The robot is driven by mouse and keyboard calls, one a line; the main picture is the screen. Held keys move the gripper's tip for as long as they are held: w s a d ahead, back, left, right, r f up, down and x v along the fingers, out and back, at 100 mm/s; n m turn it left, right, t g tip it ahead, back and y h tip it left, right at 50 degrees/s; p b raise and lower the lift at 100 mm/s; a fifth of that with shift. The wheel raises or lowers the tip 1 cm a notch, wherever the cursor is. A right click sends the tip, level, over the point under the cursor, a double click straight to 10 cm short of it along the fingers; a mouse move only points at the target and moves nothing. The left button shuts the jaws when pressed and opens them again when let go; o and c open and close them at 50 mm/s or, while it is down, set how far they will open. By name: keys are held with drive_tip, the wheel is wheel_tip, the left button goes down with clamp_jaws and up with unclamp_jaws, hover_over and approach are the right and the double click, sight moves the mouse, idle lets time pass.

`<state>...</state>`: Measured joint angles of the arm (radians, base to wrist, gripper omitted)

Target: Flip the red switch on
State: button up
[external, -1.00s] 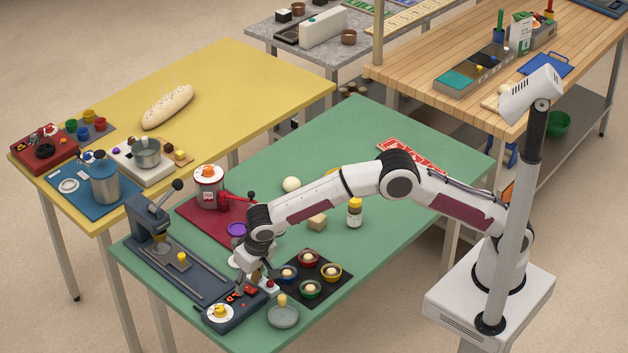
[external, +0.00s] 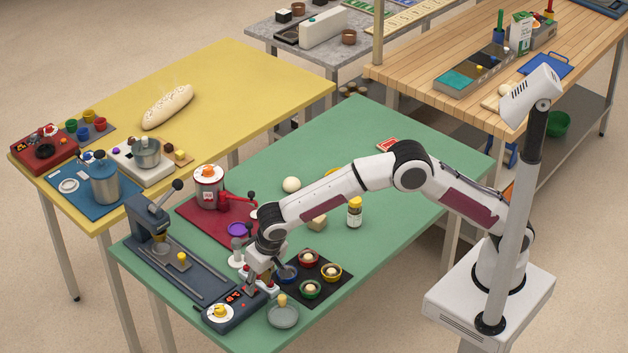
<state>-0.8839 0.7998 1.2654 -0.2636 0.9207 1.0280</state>
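A dark control panel (external: 236,311) lies at the near left corner of the green table. It carries small red parts (external: 240,296) and a white dial with a yellow knob (external: 220,312). A small red-and-white piece (external: 270,288) sits at the panel's right end, partly behind my fingers. I cannot tell for certain which red part is the switch, nor its position. My gripper (external: 262,281) points down over the panel's right end, close to the red-and-white piece. Its fingertips are too small and overlapped to show whether they are open or touching anything.
A dark tray (external: 325,291) with several coloured bowls stands just right of my gripper. A lever press (external: 150,215) stands behind left, and a red mat (external: 200,224) with a canister (external: 209,187) lies behind. Free green table extends to the back right.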

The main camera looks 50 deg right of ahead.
sight(281, 299)
drive_tip(key=shift+s, duration=4.3)
